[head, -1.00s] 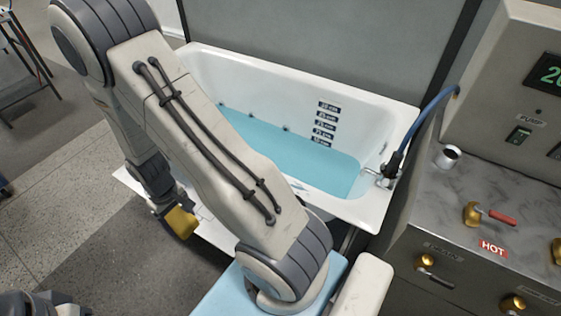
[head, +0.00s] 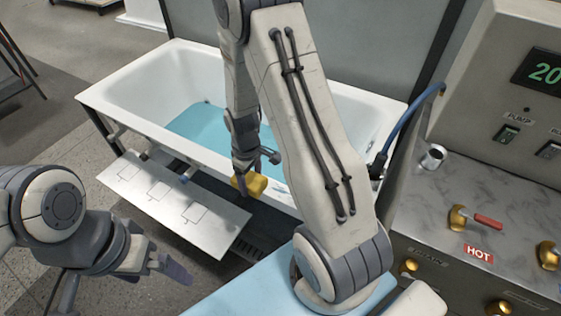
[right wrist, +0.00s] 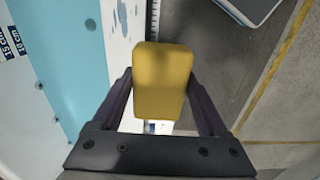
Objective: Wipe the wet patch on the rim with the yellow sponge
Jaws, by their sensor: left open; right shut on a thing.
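The yellow sponge (head: 254,185) is held in my right gripper (head: 247,172) close to the tub's front rim. In the right wrist view the sponge (right wrist: 162,80) sits between the two fingers (right wrist: 163,100), overlapping the rim's outer edge; I cannot tell whether it touches the rim. The white rim (head: 165,134) runs along the front of the tub. The wet patch (right wrist: 119,22) shows as bluish blotches on the rim, just left of the sponge in the right wrist view. My left gripper (head: 178,270) is open and empty at lower left, away from the tub.
The tub holds blue water (head: 200,125). A white panel (head: 170,195) stands out below the front rim. A blue hose (head: 400,125) rises at the tub's right end. A control console (head: 470,200) with taps and a metal cup (head: 432,158) stands at right.

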